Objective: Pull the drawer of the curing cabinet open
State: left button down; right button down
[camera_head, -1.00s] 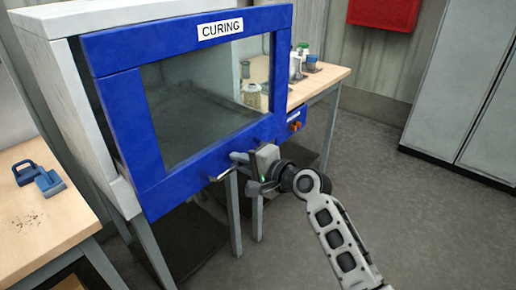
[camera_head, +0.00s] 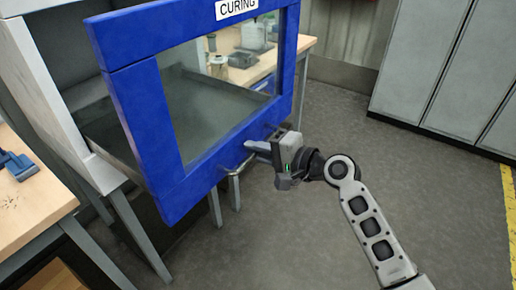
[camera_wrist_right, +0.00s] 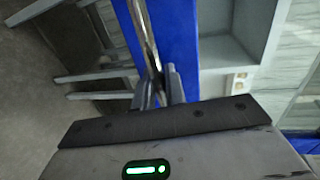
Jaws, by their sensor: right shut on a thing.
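The curing cabinet's white body (camera_head: 45,95) stands at the left of the head view. Its drawer has a blue front (camera_head: 135,120) with a glass window and a CURING label (camera_head: 236,8). The front stands well out from the body, with the drawer's inside showing in the gap. A metal bar handle (camera_head: 236,176) runs along the front's lower edge. My right gripper (camera_head: 258,150) is shut on the handle. In the right wrist view the bar (camera_wrist_right: 143,28) runs between the fingers (camera_wrist_right: 160,88). My left gripper is out of view.
A wooden bench (camera_head: 35,205) with a blue tool (camera_head: 18,165) is at the left. Another bench behind the cabinet holds jars (camera_head: 253,35). Grey lockers (camera_head: 440,70) stand at the back right. The floor (camera_head: 440,200) at the right is clear.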

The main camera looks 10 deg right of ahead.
jog(key=c, duration=1.5)
grip_release()
jog(key=shift+d, duration=0.1)
jog(key=b+v, duration=0.2)
jog(key=v, duration=1.4)
jog(key=shift+s, duration=0.1)
